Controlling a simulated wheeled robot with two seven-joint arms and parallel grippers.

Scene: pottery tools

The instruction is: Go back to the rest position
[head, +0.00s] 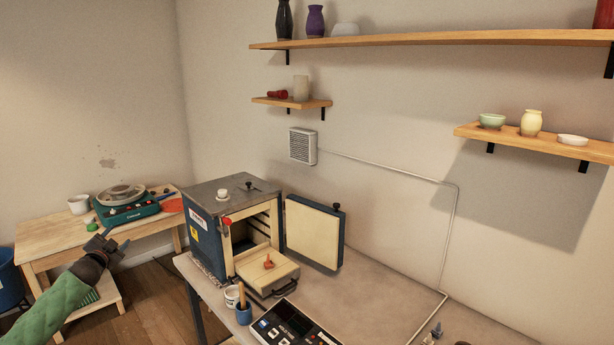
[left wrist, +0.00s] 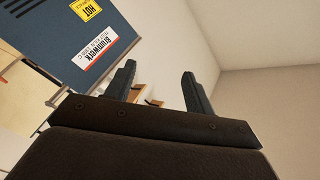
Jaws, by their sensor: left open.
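My left gripper (head: 107,241) is at the lower left of the head view, at the end of my green arm. It is in front of the small wooden table and left of the kiln. In the left wrist view its two dark fingers (left wrist: 162,90) stand apart with nothing held between them. The kiln (head: 207,235) shows its blue side with labels, also at the upper left of the left wrist view (left wrist: 85,35). A small grey-blue part at the bottom right edge of the head view may belong to my right gripper; too little shows to tell.
The kiln's door (head: 313,233) stands open, and a small orange-red piece (head: 268,262) rests on the pulled-out shelf. Cups (head: 243,313) and a control box (head: 290,325) stand in front. A teal wheel (head: 128,208) is on the wooden table (head: 50,246). Wall shelves hold pots.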

